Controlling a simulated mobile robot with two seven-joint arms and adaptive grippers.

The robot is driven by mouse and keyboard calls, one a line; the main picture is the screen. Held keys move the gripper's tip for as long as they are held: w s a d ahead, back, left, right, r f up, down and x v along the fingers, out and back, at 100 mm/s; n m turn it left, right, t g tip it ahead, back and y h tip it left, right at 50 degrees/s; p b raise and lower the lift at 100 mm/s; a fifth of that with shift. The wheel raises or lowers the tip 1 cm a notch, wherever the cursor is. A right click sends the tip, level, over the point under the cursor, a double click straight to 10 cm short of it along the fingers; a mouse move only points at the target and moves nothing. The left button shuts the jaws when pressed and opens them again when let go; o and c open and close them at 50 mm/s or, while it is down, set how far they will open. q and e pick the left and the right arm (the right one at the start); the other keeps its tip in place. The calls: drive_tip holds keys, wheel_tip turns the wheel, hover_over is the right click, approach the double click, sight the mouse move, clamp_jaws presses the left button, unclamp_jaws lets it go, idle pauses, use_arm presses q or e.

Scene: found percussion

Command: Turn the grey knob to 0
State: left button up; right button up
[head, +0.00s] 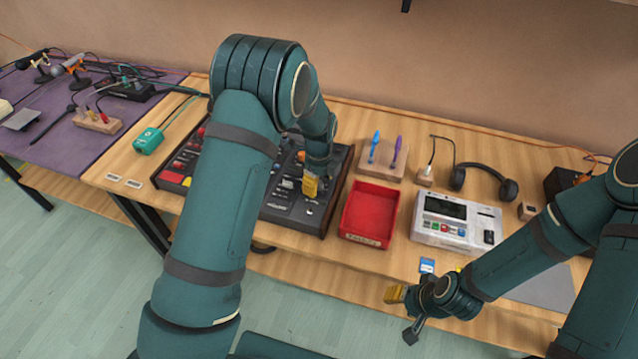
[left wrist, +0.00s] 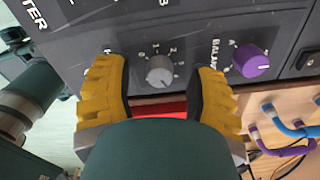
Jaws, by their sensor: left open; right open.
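The grey knob (left wrist: 159,70) shows in the left wrist view on a dark panel, with small white numbers around it. I cannot clearly read which number it points at. My left gripper (left wrist: 160,88) is open, with one yellow fingertip on each side of the knob's place in the picture. No contact with the knob shows. In the head view my left gripper (head: 310,187) is over the right part of the dark control panel (head: 286,211), and I cannot make out the grey knob there. My right gripper (head: 402,312) is open and empty in front of the table.
A purple knob (left wrist: 251,61) sits right of the grey knob, close to the right fingertip. A red tray (head: 369,214), a white device (head: 456,222) and a wooden holder with two tools (head: 379,169) stand right of the panel. Headphones (head: 484,180) lie farther right.

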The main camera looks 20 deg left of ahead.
use_arm(q)
drive_tip(key=shift+f, duration=0.25)
clamp_jaws()
